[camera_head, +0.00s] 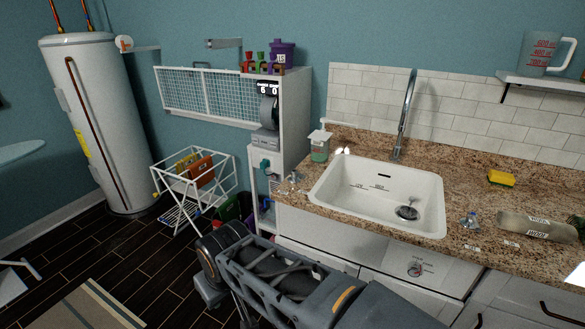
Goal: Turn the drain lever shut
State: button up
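A white sink (335,196) is set into the brown speckled counter, with a tall metal faucet (404,115) behind it. A dark round drain (408,212) shows in the basin floor at the right. A small metal and red fitting (416,269) sits on the white cabinet front below the sink, with a small label above it. It may be the drain lever, but it is too small to tell its position. My arm crosses the bottom of the view, in front of the cabinet. My gripper's fingers cannot be made out.
On the counter are a yellow sponge (501,178), a small bluish item (469,221), a labelled roll (537,225) and a soap bottle (319,146). A white rack (195,188) stands left of the shelf unit (291,120). Dark floor is open at left.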

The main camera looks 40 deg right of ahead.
aim_at(294, 173)
jog(key=z, duration=0.5)
jog(key=i, duration=0.75)
jog(key=z, duration=1)
jog(key=i, duration=0.3)
jog(key=z, duration=0.25)
